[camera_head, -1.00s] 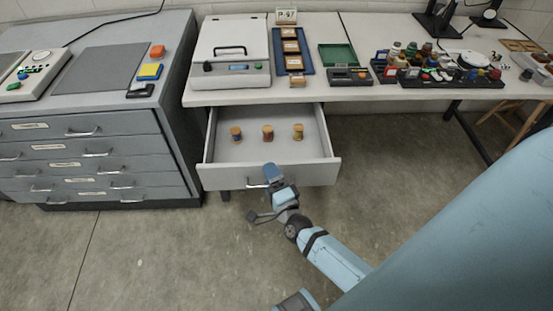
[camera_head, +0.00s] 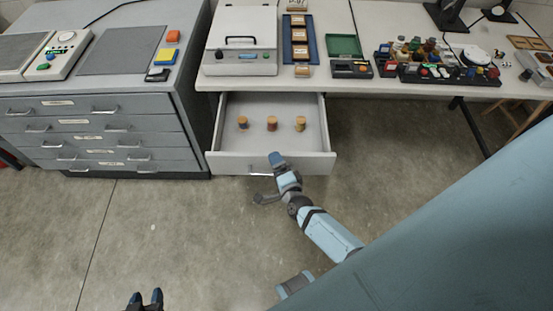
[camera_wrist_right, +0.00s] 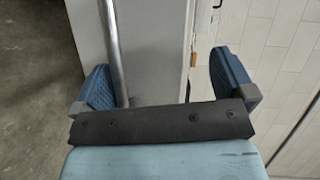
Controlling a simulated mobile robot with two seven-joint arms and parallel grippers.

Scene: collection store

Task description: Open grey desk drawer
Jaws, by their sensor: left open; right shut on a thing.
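The grey desk drawer (camera_head: 232,162) is pulled out from under the white desk, its inside showing from above. My right gripper (camera_head: 277,160) is at the drawer front, shut on the metal drawer handle (camera_head: 258,173). In the right wrist view, the handle bar (camera_wrist_right: 117,50) runs between the blue fingers, beside the drawer front (camera_wrist_right: 160,55). My left gripper (camera_head: 146,299) is open and empty above the floor at the bottom edge.
A grey cabinet of drawers (camera_head: 170,135) stands left of the open drawer. The desk top (camera_head: 340,85) carries a white case (camera_head: 240,45), a blue tray (camera_head: 300,40), a green box (camera_head: 343,46) and a crowded black rack (camera_head: 445,75). The floor in front is clear.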

